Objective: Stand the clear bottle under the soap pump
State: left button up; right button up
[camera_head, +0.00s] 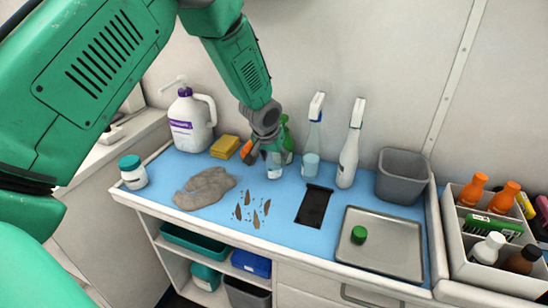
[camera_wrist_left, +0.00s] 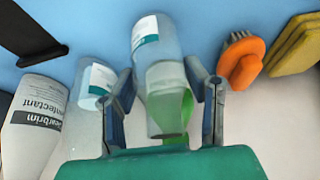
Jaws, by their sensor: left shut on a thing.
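The clear bottle (camera_head: 274,168) has a pale label and is in my left gripper (camera_head: 265,145), low over the back of the blue counter. In the left wrist view the clear bottle (camera_wrist_left: 146,40) lies between the two fingers of the left gripper (camera_wrist_left: 165,95), which are shut on it. I cannot tell whether its base touches the counter. A green shape (camera_head: 287,138) shows close behind it; its join to the bottle is unclear. The soap pump is on a white jug (camera_head: 192,122) with a purple label, at the back left. My right gripper is not in view.
An orange brush (camera_wrist_left: 241,62) and a yellow sponge (camera_head: 225,147) lie left of the bottle. Two spray bottles (camera_head: 312,150) (camera_head: 349,160) stand right of it.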

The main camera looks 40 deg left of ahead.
pick_arm(q)
jog(key=o, duration=1.3)
jog(key=shift+f, duration=0.1)
jog(key=shift+o, duration=0.2)
jog(key=p+v, duration=0.1)
jog(key=v, duration=1.1)
